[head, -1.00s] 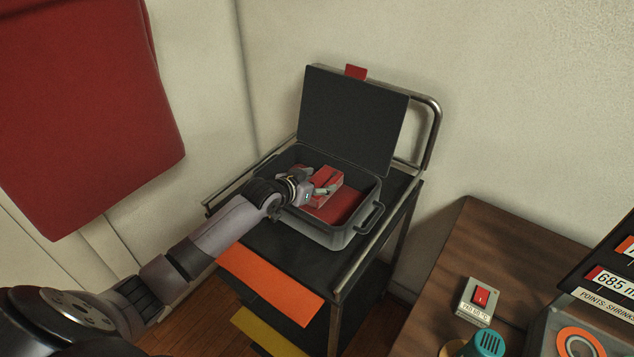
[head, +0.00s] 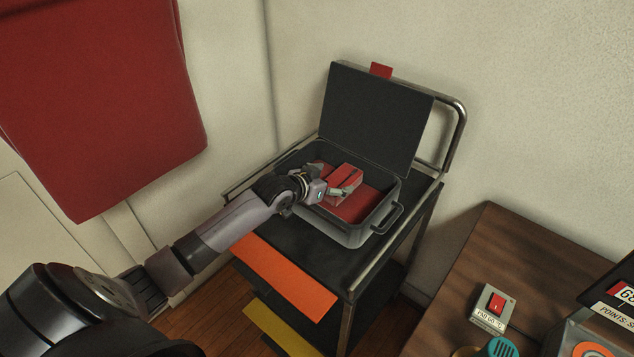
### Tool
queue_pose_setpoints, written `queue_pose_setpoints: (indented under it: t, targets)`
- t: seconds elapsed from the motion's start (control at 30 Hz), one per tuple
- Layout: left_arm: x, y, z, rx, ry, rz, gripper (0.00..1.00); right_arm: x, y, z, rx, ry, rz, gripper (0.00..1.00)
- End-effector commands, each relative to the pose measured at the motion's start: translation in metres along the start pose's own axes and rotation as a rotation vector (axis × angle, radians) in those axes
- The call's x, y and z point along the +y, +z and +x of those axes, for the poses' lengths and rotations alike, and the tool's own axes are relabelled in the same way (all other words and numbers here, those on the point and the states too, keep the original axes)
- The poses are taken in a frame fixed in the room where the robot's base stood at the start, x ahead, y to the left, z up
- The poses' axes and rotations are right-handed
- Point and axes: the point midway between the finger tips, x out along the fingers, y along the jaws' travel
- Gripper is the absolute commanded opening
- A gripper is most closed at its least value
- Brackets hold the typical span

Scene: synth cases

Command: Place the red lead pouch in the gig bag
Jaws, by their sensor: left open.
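The gig bag (head: 345,232) is a grey and black case with a red lining. It stands on a dark cart with its lid (head: 376,118) raised at the back. The red lead pouch (head: 343,180) is a red block inside the bag, toward its left and middle. My left gripper (head: 329,182) reaches over the bag's left wall, with its open fingers at the pouch. Whether the fingers touch the pouch, and whether the pouch rests on the lining, I cannot tell. My right gripper is not in view.
The cart (head: 330,268) has metal rails and an orange strip (head: 285,277) on its front edge. A wooden table (head: 490,245) at the right holds a small box with a red switch (head: 494,306). A large red hanging (head: 100,95) is at the upper left.

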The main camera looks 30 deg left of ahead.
Motion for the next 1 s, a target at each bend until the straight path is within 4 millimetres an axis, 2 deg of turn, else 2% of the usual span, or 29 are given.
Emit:
queue_pose_setpoints:
  t: [0.2, 0.4, 0.6, 1.0]
  targets:
    - [-0.001, 0.001, -0.049, -0.003, -0.001, 0.004, 0.78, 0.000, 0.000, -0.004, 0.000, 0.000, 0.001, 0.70]
    - [0.000, 0.001, -0.081, -0.002, -0.001, 0.001, 0.78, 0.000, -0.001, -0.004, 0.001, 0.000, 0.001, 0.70]
    - [0.000, 0.000, -0.093, -0.001, -0.001, 0.000, 0.78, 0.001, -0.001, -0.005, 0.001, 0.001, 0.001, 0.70]
    - [0.000, 0.000, -0.093, 0.000, -0.001, 0.000, 0.78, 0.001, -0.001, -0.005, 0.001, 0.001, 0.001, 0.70]
